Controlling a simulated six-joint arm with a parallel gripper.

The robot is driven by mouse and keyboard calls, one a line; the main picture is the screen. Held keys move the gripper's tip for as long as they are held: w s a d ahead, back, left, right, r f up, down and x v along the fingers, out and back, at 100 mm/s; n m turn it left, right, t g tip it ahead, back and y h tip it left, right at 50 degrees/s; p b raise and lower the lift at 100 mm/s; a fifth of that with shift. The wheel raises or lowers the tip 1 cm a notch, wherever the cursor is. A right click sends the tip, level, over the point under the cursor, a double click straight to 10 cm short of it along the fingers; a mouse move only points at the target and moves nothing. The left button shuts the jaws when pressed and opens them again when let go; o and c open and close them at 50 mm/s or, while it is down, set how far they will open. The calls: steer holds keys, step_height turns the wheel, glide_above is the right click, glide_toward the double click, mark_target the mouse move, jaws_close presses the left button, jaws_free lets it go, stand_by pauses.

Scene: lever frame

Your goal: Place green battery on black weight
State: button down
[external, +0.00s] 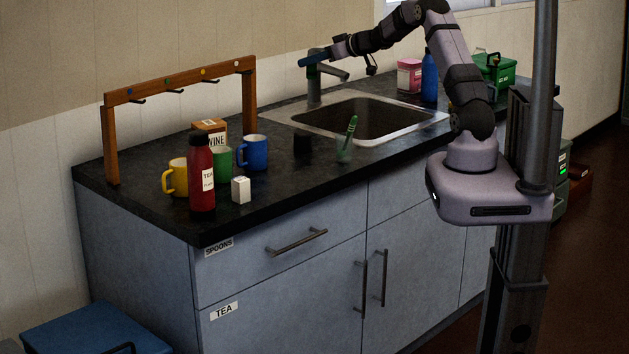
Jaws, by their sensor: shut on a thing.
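My gripper (327,54) is high above the counter, in front of the sink tap in this view. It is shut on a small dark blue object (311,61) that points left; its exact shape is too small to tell. I see no thing that is clearly a green battery. A small black block-like object (303,143) stands on the counter left of the sink; I cannot tell whether it is the black weight. My gripper is well above it and apart from it.
A yellow mug (176,178), a green mug (223,157), a blue mug (253,152), a red bottle (202,175) and a white box (241,190) crowd the left counter. A cup with a green brush (350,132) stands near the sink (372,118). A wooden hook rack (180,84) stands behind.

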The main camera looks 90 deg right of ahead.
steer(key=w+a+f+n+t+y, duration=0.25)
steer(key=a+n+y, duration=0.2)
steer(key=a, duration=0.65)
steer(key=p, duration=0.2)
glide_above(303, 133)
steer(key=shift+d+f, duration=0.2)
steer(key=shift+f, duration=4.85)
steer(key=shift+b, duration=0.3)
steer(key=shift+f, duration=0.15)
steer(key=c, duration=1.5)
jaws_free()
steer(key=shift+o, duration=0.2)
